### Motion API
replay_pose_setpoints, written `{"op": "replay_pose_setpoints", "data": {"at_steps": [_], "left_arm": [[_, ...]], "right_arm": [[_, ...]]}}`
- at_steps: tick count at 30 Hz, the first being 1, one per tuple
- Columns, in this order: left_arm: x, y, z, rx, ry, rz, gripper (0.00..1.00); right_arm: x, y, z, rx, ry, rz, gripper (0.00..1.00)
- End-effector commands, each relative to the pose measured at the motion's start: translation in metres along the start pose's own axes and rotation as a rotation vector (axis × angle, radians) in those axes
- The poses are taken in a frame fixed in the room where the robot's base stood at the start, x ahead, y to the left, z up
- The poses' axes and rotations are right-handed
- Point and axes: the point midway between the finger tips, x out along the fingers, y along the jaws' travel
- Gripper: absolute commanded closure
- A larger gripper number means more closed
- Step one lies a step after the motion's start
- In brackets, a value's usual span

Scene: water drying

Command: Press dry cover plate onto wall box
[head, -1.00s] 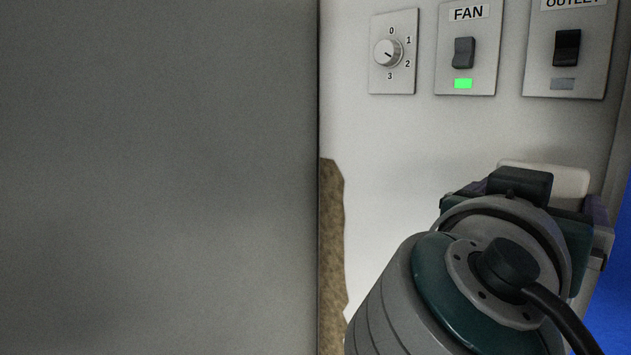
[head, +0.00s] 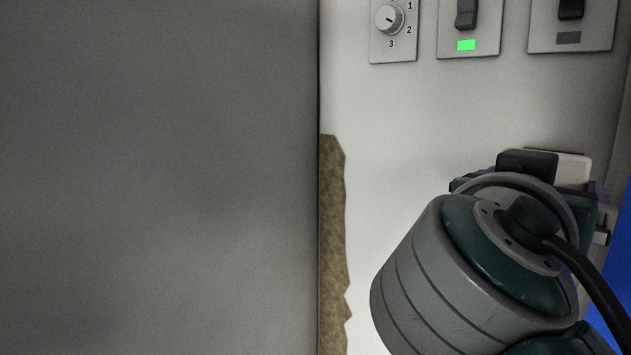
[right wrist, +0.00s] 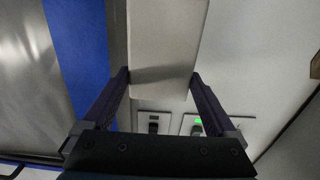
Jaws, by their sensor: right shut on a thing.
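A cream cover plate (head: 573,167) shows behind my right gripper (head: 598,195) in the head view, close to the white wall. In the right wrist view the plate (right wrist: 162,30) stands between the two purple fingers of my right gripper (right wrist: 160,78), which is shut on it. Its far end runs out of the top of that view. I cannot tell whether the plate touches the wall. The wall box is not visible; my right wrist and the plate hide the wall there. My left gripper is not in view.
A large grey panel (head: 160,180) fills the left of the head view. Above my arm are a dial (head: 388,20), a switch with a lit green lamp (head: 466,45) and another switch with a dark lamp (head: 568,38). A ragged brown strip (head: 332,230) edges the wall.

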Motion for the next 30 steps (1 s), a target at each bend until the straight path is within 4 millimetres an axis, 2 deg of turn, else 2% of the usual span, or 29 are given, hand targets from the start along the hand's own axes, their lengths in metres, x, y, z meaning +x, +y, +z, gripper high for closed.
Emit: {"op": "replay_pose_setpoints", "data": {"at_steps": [9, 15, 21, 30], "left_arm": [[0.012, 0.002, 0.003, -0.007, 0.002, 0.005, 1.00], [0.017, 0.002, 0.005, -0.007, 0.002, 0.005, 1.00], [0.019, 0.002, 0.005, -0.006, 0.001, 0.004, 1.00], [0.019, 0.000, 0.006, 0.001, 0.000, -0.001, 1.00]], "right_arm": [[0.036, 0.000, 0.000, 0.002, 0.003, 0.001, 0.64], [0.053, 0.000, 0.000, 0.001, 0.002, 0.000, 0.64], [0.060, 0.000, -0.001, 0.001, 0.001, 0.000, 0.64], [0.061, 0.000, -0.001, 0.001, 0.001, 0.000, 0.64]]}}
